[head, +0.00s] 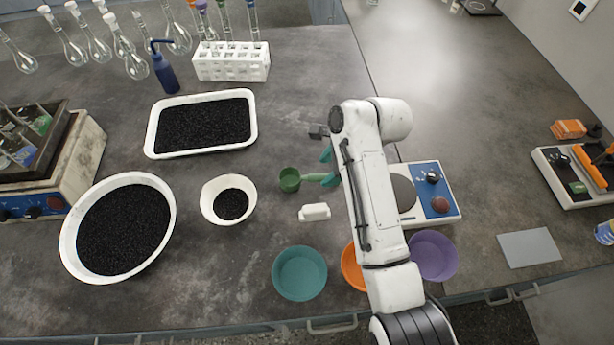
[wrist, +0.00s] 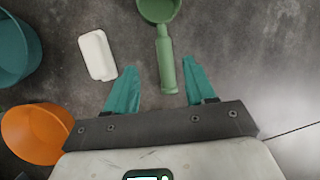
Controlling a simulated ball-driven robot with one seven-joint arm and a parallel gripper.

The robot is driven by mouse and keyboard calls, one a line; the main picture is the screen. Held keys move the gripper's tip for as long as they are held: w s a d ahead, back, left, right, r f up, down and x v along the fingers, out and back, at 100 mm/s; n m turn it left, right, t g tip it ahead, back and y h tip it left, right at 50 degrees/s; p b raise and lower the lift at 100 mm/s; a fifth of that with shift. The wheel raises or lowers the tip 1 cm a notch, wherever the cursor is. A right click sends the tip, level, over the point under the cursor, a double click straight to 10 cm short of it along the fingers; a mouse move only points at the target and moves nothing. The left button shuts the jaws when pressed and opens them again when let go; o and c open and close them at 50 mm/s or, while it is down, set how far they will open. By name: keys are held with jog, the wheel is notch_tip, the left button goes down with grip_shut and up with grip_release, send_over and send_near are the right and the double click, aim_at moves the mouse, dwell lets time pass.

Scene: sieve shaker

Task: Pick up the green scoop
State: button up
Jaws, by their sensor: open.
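The green scoop (head: 290,180) lies on the dark bench right of the small white bowl, its handle pointing right toward my gripper. In the wrist view the scoop's handle (wrist: 166,62) points down between my teal fingers, its cup at the top edge and partly cut off. My gripper (wrist: 157,82) is open, with one finger on each side of the handle's end and visible gaps on both sides. In the head view my gripper (head: 327,167) is at the handle end, partly hidden by my arm. I cannot tell its height above the bench.
A small white block (head: 314,212) lies close by the scoop. Teal (head: 300,273), orange (head: 352,268) and purple (head: 433,256) bowls stand near the front edge. A white bowl (head: 208,197) of black grains is left. A balance (head: 436,193) stands right, behind my arm.

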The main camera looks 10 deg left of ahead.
aim_at(317, 176)
jog(key=shift+w+x, duration=0.15)
jog(key=shift+x, duration=1.4)
jog(key=shift+w+x, duration=0.15)
jog(key=shift+x, duration=1.45)
jog(key=shift+a, duration=0.1)
jog(key=shift+r, duration=0.1)
grip_shut()
